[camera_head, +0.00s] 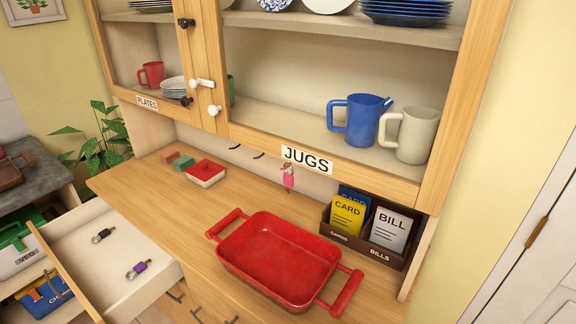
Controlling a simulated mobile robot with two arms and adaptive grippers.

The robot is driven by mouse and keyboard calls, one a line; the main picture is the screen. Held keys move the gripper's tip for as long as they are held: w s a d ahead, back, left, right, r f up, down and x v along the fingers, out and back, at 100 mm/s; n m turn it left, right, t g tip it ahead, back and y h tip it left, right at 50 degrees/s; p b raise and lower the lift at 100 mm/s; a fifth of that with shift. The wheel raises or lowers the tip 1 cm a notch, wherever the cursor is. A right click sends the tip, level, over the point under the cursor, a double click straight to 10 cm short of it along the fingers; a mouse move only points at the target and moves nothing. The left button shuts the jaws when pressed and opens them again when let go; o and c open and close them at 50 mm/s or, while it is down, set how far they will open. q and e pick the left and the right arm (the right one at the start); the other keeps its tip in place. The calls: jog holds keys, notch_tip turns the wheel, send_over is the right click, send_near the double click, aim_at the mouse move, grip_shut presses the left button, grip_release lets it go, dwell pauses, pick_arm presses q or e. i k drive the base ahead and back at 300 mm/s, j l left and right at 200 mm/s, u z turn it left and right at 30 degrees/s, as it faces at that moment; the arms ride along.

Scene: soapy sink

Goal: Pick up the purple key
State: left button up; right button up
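The purple key (137,270) is a small key with a purple head and a metal ring. It lies in the open drawer (75,229) at the lower left. A second key (103,235) with a dark grey or black head lies farther back in the same drawer, apart from the purple one. Neither of my grippers shows in the head view.
A red tray (281,256) with two handles sits on the wooden counter (191,206) right of the drawer. A card and bill box (368,243) stands behind it. The cupboard (285,139) with jugs overhangs the counter. A plant (101,141) stands behind, at left.

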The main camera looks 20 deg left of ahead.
aim_at(139, 268)
jog(key=u, duration=1.65)
jog(key=i+j+z, duration=0.25)
jog(key=i+j, duration=0.4)
